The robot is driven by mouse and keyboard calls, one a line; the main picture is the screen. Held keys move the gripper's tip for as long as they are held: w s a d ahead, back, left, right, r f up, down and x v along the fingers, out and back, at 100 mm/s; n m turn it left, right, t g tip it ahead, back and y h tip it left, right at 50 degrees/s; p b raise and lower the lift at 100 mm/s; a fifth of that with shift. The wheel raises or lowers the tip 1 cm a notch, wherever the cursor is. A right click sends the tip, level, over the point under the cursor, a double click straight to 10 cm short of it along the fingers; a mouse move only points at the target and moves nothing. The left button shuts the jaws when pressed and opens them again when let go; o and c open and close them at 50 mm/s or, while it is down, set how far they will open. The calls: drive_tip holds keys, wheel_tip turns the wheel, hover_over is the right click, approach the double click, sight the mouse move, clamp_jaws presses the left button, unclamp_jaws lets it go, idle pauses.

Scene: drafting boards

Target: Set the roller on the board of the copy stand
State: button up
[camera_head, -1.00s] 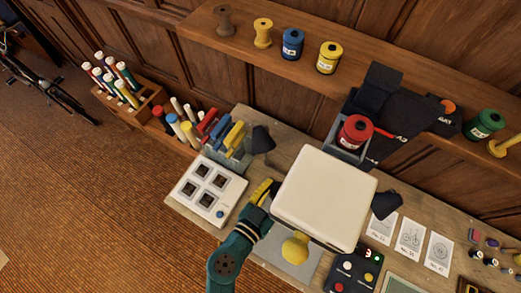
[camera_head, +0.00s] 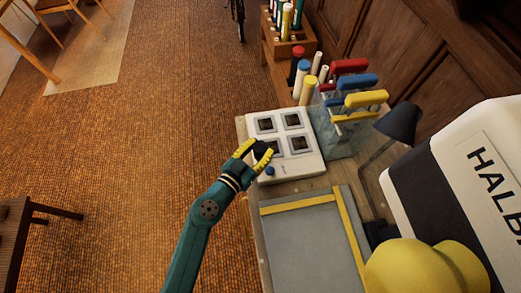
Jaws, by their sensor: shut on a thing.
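My gripper (camera_head: 256,150) has yellow fingertips and hangs over the front edge of the white slide panel (camera_head: 270,124). It is shut on a small dark thing (camera_head: 263,153), mostly hidden by the fingers; I cannot tell whether this is the roller. The copy stand's grey board (camera_head: 312,248) lies to the right of and nearer than my gripper, with yellow strips along two edges. No roller shows on its visible part. The stand's white and black head (camera_head: 445,185) and a rounded yellow part (camera_head: 425,272) cover its right side.
A dark lamp (camera_head: 400,122) stands beside the board. A clear holder (camera_head: 333,128) with red, blue and yellow handles is behind the panel. Capped tubes (camera_head: 303,78) stand farther back. Open floor lies left of the bench (camera_head: 262,222).

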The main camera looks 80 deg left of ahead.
sight(260, 157)
drive_tip(key=shift+f+b, duration=1)
drive_tip(key=shift+f, duration=1.35)
drive_tip(key=shift+f+b, duration=0.4)
drive_tip(key=shift+b, duration=0.1)
drive_tip(key=o, duration=1.2)
drive_tip(key=shift+c, duration=0.2)
